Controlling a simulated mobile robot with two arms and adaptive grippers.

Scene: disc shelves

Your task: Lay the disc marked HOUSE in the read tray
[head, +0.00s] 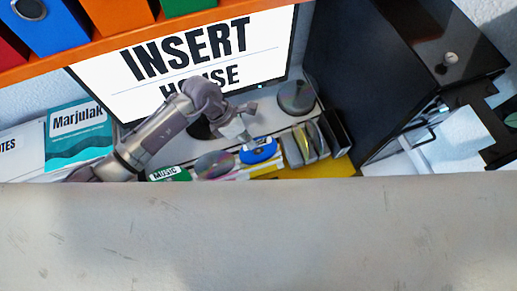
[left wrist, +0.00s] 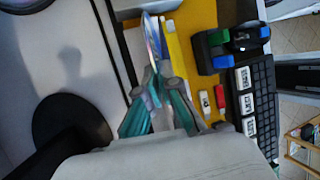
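The left gripper (head: 244,136) hangs over the ledge below the screen. In the left wrist view its fingers (left wrist: 155,92) are closed about a thin, shiny disc (left wrist: 154,38), seen edge-on. In the head view a blue-faced disc (head: 258,150) is at the fingertips; its marking is unreadable. The screen (head: 185,70) reads INSERT HOUSE. Two round places lie on the pale panel: a dark one (head: 200,128) partly behind my arm, also in the wrist view (left wrist: 70,120), and a grey, shiny one (head: 295,97) to the right. I cannot tell which is the read tray. My right gripper is out of view.
A shiny disc (head: 215,165) and a green MUSIC label (head: 168,173) are at the ledge's front. Several upright slots (head: 305,145) stand right of the gripper. A tall black cabinet (head: 365,75) bounds the right. A binder shelf (head: 130,35) is above.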

